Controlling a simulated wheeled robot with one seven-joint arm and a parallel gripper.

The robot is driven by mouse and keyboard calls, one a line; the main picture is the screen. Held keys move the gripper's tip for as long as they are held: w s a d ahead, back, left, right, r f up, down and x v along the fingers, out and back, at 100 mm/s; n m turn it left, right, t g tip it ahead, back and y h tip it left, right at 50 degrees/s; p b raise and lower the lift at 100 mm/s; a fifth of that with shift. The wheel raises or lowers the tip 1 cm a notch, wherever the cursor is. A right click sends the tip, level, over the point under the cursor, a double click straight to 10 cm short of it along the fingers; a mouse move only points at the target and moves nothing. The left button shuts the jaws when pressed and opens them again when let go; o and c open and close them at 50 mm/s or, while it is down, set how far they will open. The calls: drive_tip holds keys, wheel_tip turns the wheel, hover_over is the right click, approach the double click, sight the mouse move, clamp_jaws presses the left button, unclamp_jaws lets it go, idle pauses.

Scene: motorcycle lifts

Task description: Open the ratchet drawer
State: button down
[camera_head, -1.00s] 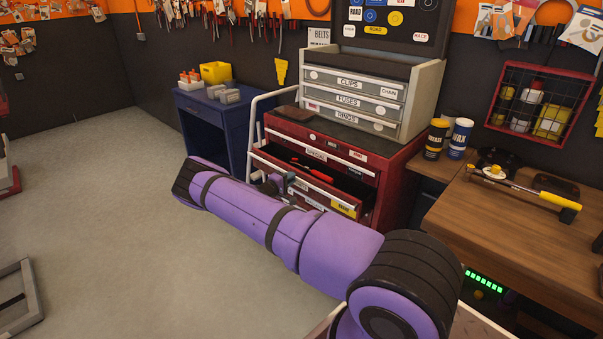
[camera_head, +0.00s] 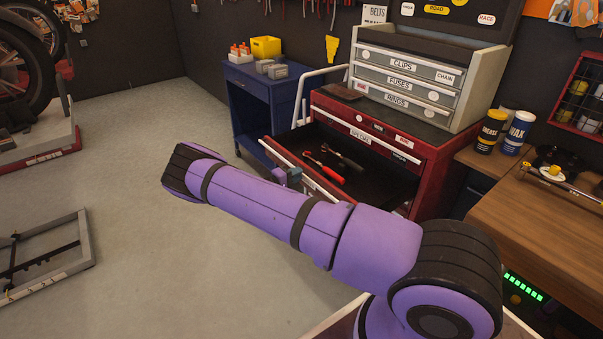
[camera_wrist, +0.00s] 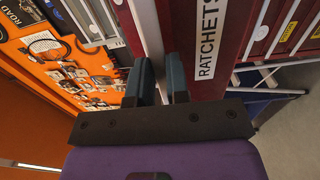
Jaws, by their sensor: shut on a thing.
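The ratchet drawer (camera_head: 377,183) stands pulled out of the red tool cabinet (camera_head: 437,165), with its dark inside in view. My gripper (camera_wrist: 160,82) is shut on the drawer's pale handle bar (camera_wrist: 149,30), one dark finger on each side. In the head view my purple arm hides part of the drawer front, and my gripper (camera_head: 287,175) shows only in part.
A grey chest (camera_head: 405,75) with smaller drawers stands on the cabinet. A blue cabinet (camera_head: 262,100) stands to its left and a wooden bench (camera_head: 535,205) to its right. A low grey frame (camera_head: 45,255) lies at left. The floor between is clear.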

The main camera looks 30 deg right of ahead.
idle(0.3)
drive_tip(key=c, duration=1.1)
unclamp_jaws()
drive_tip(key=a, duration=1.1)
drive_tip(key=shift+s, duration=0.4)
drive_tip(key=shift+d, duration=0.1)
